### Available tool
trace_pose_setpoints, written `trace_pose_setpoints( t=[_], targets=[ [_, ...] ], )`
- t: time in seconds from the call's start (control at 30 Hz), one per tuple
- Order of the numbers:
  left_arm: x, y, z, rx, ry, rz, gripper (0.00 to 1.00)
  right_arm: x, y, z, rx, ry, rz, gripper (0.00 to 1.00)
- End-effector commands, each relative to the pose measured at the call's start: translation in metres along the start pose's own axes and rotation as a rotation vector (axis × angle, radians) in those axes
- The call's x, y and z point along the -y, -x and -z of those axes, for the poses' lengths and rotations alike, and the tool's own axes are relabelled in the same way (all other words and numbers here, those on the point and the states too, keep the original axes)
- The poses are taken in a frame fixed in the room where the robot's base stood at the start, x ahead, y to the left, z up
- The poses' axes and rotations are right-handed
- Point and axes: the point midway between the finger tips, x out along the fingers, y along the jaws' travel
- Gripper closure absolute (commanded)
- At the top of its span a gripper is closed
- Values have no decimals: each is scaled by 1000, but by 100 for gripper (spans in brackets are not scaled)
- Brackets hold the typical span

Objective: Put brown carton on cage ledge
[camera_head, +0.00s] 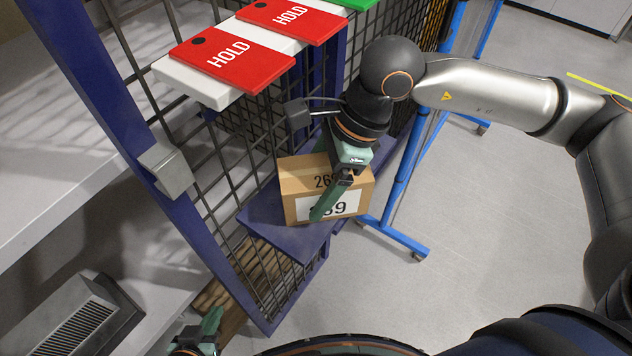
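The brown carton (298,205) has a white label with black digits. It sits upright on the blue cage ledge (262,221), which juts out from the mesh cage side; whether its base bears fully on the ledge is partly hidden. My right gripper (325,180) is at the carton from above, with one green finger across its labelled front face. The other finger is mostly hidden behind the gripper body, so its grip on the carton is unclear. My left gripper (205,335) is at the bottom edge, partly cut off, below and left of the ledge, apart from the carton.
Red HOLD plates (233,60) lie on a white shelf (200,85) above the ledge. A dark blue cage post (115,110) and wire mesh (240,180) stand on the left. A blue wheeled frame (405,165) stands right of the carton. Grey floor (480,210) is clear at right.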

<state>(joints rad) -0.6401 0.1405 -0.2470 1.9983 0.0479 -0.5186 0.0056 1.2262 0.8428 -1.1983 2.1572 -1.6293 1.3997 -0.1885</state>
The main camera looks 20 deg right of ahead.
Motion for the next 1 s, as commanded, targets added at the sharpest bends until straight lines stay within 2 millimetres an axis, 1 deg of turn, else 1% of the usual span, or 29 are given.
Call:
trace_pose_setpoints(
  t=[0.03, 0.13, 0.47, 0.63, 0.67, 0.77, 0.87, 0.9, 0.93, 1.0],
  targets=[
    [0, 1, 2, -2, 0, -1, 100, 0, 0, 0, 0, 0, 0, 11],
    [0, 1, 4, -8, 0, -1, 100, 0, 0, 0, 0, 0, -1, 0],
    [0, 0, 8, -14, -2, -1, 100, 0, 0, 0, -1, 0, -1, 0],
    [0, 4, 12, -12, -2, 0, 100, 0, 6, -2, -1, 0, -1, 0],
    [0, 2, 10, -13, -2, 0, 100, 0, 9, -2, 0, 0, 1, 0],
    [0, 2, 9, -11, -2, 0, 100, 1, 26, -2, 1, 0, 3, 0],
    [0, 2, 7, -6, -2, 1, 100, 1, 50, -2, 1, -2, 4, 0],
    [1, 1, 5, -4, -2, 2, 100, 1, 57, 2, 0, -3, 4, 0],
    [1, -1, 3, -4, -2, 1, 100, 1, 56, 11, -2, -9, 0, 0],
    [1, -3, 1, -2, -2, 1, 100, 0, 61, 24, -2, -8, 0, 0]
  ],
)
